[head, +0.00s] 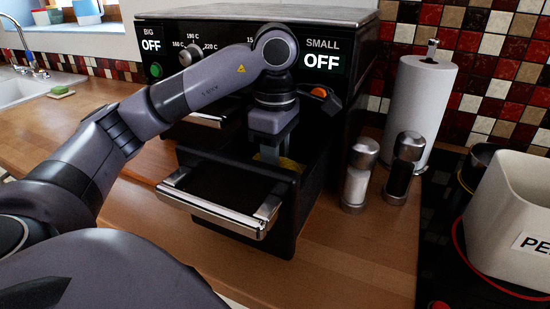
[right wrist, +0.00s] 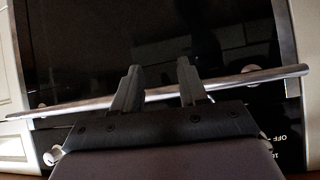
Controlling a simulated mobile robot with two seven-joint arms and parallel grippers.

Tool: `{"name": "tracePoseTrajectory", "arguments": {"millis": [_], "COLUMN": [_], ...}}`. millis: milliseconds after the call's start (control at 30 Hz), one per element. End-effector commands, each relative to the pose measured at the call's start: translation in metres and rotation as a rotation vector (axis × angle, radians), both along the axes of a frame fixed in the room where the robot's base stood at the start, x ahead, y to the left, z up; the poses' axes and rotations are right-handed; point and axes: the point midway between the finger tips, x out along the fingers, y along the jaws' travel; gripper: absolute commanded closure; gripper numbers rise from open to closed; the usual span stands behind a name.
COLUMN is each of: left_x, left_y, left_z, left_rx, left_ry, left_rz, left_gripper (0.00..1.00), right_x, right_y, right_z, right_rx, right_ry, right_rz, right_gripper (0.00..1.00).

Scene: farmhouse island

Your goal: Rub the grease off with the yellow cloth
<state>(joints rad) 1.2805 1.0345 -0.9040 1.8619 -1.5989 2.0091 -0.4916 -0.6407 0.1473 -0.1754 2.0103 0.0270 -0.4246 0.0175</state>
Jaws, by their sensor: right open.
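My left gripper (head: 272,152) points straight down into the open black drawer (head: 287,210) of a two-drawer appliance (head: 322,85). A small yellow patch, probably the yellow cloth (head: 290,164), shows low beside its fingers at the back of the drawer. The fingers are partly hidden, and I cannot tell whether they hold the cloth. No grease can be made out; the drawer's inside is dark. My right gripper (right wrist: 160,90) is open and empty in the right wrist view, its fingers near a metal bar handle (right wrist: 225,82) on a dark glossy door.
Salt (head: 357,180) and pepper (head: 402,172) shakers and a paper towel roll (head: 422,105) stand right of the drawer. A white bin (head: 515,215) stands on the hob at far right. A sink (head: 22,90) is at far left. The wooden counter (head: 350,255) is bare in front.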

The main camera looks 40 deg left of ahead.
Motion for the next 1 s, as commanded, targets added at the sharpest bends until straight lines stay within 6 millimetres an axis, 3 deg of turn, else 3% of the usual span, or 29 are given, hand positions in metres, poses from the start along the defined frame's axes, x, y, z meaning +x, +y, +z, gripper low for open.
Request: {"name": "tracePoseTrajectory", "arguments": {"millis": [467,1000], "left_x": [-0.001,-0.036], "left_y": [0.0,-0.011], "left_z": [-0.007,-0.007], "left_rx": [0.0,0.0], "left_ry": [0.0,0.0], "left_rz": [0.0,-0.002], "left_gripper": [0.95,0.95], "right_x": [0.0,0.0], "right_y": [0.0,0.0], "right_z": [-0.005,-0.009], "right_rx": [0.0,0.0], "right_ry": [0.0,0.0], "right_rz": [0.0,0.0], "right_gripper": [0.57,0.57]}}
